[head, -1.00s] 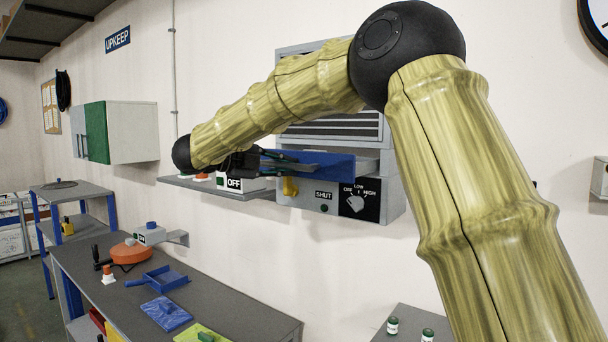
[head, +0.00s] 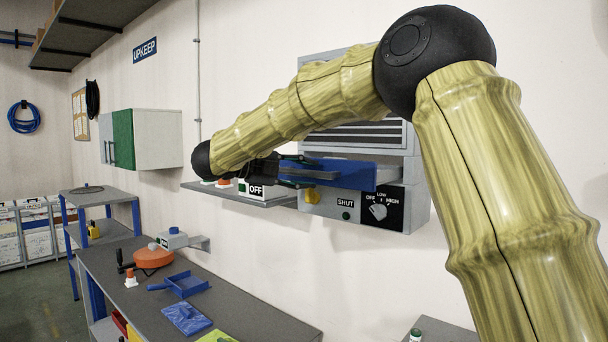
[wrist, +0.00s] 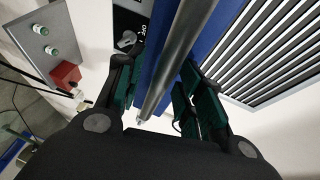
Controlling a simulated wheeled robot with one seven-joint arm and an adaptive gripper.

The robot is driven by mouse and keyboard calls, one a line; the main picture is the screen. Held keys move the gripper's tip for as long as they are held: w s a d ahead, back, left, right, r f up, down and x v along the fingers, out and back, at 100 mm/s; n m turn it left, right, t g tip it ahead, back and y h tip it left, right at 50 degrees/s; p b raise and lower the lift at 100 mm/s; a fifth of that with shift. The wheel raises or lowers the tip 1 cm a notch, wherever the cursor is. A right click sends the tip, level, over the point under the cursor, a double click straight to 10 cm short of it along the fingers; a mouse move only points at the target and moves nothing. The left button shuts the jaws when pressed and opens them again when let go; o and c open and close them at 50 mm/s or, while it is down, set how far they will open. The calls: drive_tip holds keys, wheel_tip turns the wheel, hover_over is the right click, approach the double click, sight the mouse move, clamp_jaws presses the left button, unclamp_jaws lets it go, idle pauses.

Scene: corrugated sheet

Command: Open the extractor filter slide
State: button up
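The extractor unit (head: 425,200) is a grey wall box with a louvred grille above. Its blue filter slide (head: 350,174) shows at the front under the grille and stands out from the box. A grey bar handle runs along it; in the wrist view the bar (wrist: 181,50) crosses diagonally over the blue slide (wrist: 150,60). My gripper (head: 305,172) is at the slide's left end. Its green-padded fingers (wrist: 158,88) lie on either side of the bar, with blue showing between the left pad and the bar. Firm contact on both sides is not visible.
A bench (head: 225,300) with tools is below left. My arm spans the right side.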

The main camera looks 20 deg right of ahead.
drive_tip(key=a+r, duration=0.2)
drive_tip(key=a, duration=0.9)
drive_tip(key=shift+s+a, duration=0.35)
drive_tip(key=shift+s, duration=0.05)
